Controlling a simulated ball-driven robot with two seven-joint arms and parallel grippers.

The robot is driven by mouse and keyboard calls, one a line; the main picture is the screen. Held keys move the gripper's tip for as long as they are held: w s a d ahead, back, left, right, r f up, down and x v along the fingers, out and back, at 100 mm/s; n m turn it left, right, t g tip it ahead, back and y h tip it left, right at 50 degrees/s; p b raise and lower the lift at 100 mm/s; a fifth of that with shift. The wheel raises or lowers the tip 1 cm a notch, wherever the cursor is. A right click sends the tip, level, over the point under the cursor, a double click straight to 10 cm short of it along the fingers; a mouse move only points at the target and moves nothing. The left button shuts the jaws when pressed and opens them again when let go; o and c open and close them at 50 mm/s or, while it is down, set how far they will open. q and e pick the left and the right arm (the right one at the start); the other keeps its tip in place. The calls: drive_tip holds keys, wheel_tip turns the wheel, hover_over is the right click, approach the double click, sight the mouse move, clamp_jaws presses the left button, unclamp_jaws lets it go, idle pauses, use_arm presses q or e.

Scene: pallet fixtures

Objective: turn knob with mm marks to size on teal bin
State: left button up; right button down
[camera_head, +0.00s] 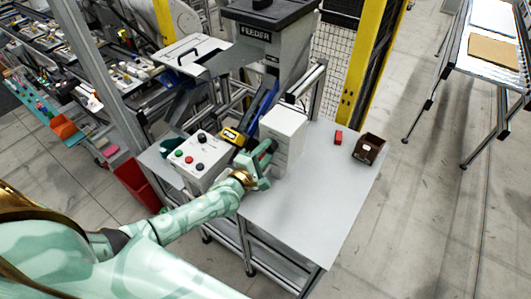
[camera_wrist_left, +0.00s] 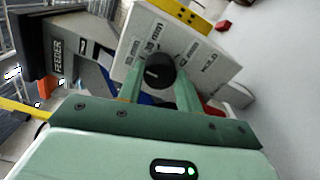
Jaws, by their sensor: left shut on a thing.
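The black knob (camera_wrist_left: 160,72) sits on the face of a white box (camera_wrist_left: 135,40) with several mm marks around it; the digits are too small to read surely. A white pointer line shows on the knob. The white box also stands on the grey table in the head view (camera_head: 286,128). My left gripper (camera_head: 267,152) is at the box's left face. In the wrist view its green fingers (camera_wrist_left: 160,85) lie on both sides of the knob, shut on it. A dark teal bin (camera_head: 172,147) stands behind the control box, partly hidden; I cannot read any size on it. My right gripper is out of view.
A control box (camera_head: 203,155) with coloured buttons stands left of my gripper, with a yellow device (camera_head: 233,136) behind it. The feeder (camera_head: 265,50) rises at the back. A red block (camera_head: 338,137) and brown bin (camera_head: 368,148) are to the right. The table's front is clear.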

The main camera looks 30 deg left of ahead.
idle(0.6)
use_arm(q)
drive_tip(key=o, duration=1)
drive_tip(key=s+a+b, duration=0.1)
drive_tip(key=s+a, duration=0.1)
drive_tip(key=s, duration=1.4)
drive_tip(key=shift+a, duration=0.2)
